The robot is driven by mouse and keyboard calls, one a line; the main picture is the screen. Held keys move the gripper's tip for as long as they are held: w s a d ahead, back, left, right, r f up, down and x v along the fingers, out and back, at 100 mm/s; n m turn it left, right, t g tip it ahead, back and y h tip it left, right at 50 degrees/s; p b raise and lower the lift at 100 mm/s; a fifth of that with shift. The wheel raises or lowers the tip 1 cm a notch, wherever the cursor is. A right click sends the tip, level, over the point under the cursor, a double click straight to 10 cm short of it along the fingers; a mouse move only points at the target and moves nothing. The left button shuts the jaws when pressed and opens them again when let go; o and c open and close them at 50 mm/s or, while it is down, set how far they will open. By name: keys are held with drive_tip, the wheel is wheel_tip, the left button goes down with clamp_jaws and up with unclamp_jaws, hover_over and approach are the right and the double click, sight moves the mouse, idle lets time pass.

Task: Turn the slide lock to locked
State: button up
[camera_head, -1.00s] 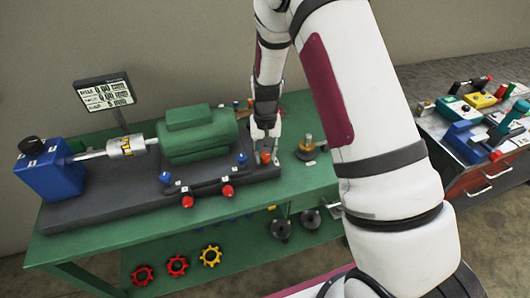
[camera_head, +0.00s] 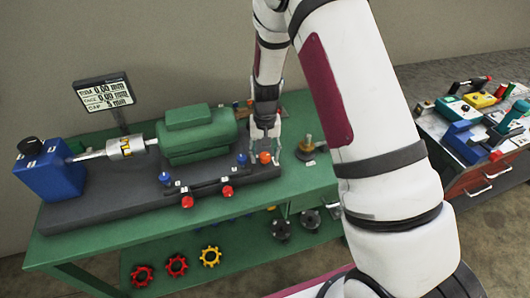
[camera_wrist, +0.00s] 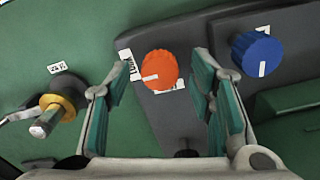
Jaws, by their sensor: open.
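An orange knob (camera_wrist: 159,70) with a white pointer line sits at the end of the dark machine base in the wrist view, with white labels beside it. It also shows in the head view (camera_head: 265,157). I cannot read the labels or confirm that this knob is the slide lock. Its white line points left and slightly down in the wrist view. My gripper (camera_wrist: 163,62) is open, with its green-padded fingers on either side of the knob and visible gaps to it. In the head view my gripper (camera_head: 266,146) is above the knob.
A blue knob (camera_wrist: 257,54) stands just right of my right finger. A brass-collared post (camera_wrist: 57,104) stands left of my fingers on the green table (camera_head: 318,180). The green motor (camera_head: 197,136) and a display (camera_head: 104,92) are farther left. A second bench (camera_head: 480,170) stands at right.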

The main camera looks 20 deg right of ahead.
wheel_tip(320, 180, up, 12)
idle(0.5)
idle(0.3)
wheel_tip(320, 180, up, 11)
drive_tip(key=t, duration=0.2)
hover_over(265, 155)
drive_tip(key=s, duration=0.6)
drive_tip(key=s+r+n+t, duration=0.1)
drive_tip(key=s+r, duration=0.4)
drive_tip(key=s, duration=0.6)
drive_tip(key=s+r+n+t, duration=0.2)
drive_tip(key=s+r, duration=0.4)
drive_tip(key=s, duration=0.5)
